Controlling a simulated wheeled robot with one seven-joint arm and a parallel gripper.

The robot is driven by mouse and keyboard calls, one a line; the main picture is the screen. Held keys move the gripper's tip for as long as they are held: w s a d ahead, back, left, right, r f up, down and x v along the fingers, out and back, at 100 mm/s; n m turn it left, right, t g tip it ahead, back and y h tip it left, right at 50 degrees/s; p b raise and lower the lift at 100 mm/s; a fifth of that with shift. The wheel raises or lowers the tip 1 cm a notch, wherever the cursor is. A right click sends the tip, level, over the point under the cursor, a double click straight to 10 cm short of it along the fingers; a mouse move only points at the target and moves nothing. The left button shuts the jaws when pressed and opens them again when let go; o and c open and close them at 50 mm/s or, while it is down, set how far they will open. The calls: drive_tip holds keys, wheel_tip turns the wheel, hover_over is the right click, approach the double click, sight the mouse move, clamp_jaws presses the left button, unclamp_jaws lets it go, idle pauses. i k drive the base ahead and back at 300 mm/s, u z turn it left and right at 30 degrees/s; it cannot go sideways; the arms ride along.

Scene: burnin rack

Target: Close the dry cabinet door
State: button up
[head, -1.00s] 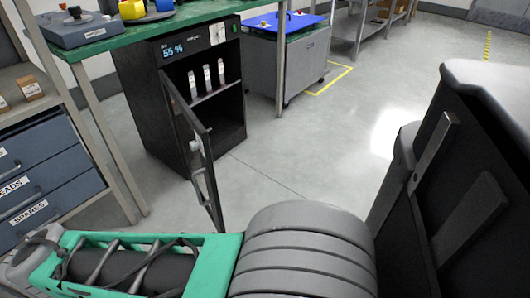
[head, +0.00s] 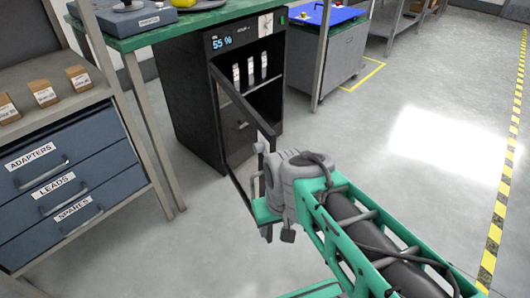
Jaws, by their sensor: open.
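The dry cabinet (head: 190,95) is a black box under the green-topped bench. Its display reads 55 %, and several white items stand on a shelf inside. Its dark-framed door (head: 240,100) stands open, hinged at the left side of the opening and swung out toward me. My gripper (head: 258,188), grey and green, is at the door's free edge, on its right side. The jaws are open. The door handle and fingertips overlap there, so I cannot tell whether they touch.
A bench leg (head: 150,135) is beside the cabinet. A grey cart (head: 340,60) stands behind. Floor to the right (head: 430,170) is clear.

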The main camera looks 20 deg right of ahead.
sight(266, 135)
drive_tip(key=i, duration=0.5)
drive_tip(key=k, duration=0.55)
drive_tip(key=u, duration=0.65)
drive_tip(key=i, duration=0.45)
drive_tip(key=u, duration=1.25)
